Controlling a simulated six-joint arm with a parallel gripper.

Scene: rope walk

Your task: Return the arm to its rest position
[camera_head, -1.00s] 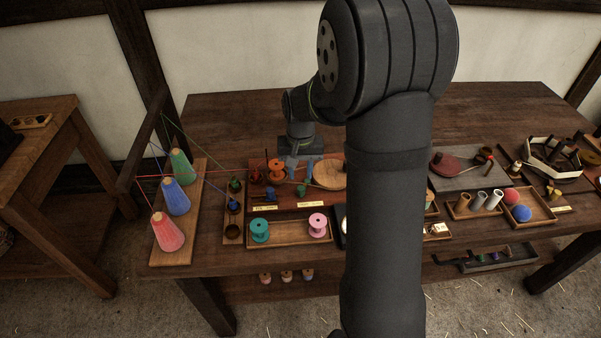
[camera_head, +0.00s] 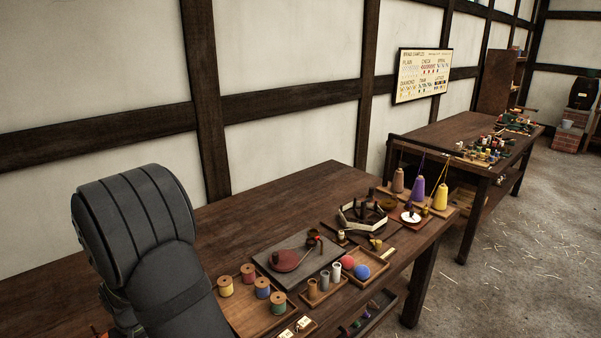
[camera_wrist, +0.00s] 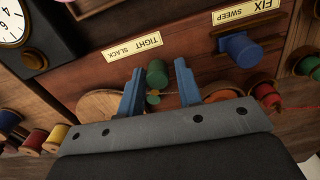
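My gripper (camera_wrist: 160,92) shows in the wrist view with its two blue fingers spread apart. A green knob (camera_wrist: 157,73) stands in the gap between the fingers, and I cannot tell whether they touch it. A thin string runs across near the knob. The knob is on a brown wooden board (camera_wrist: 185,68) with a "TIGHT SLACK" label (camera_wrist: 132,47). In the head view my dark arm is at the lower left, and my gripper is out of that picture.
In the wrist view a blue knob (camera_wrist: 241,49) stands right, a dial (camera_wrist: 12,22) upper left, and spools (camera_wrist: 58,137) lower left. In the head view the table (camera_head: 300,190) holds a spool tray (camera_head: 246,312) and a grey board (camera_head: 300,262). A second table (camera_head: 450,132) stands behind.

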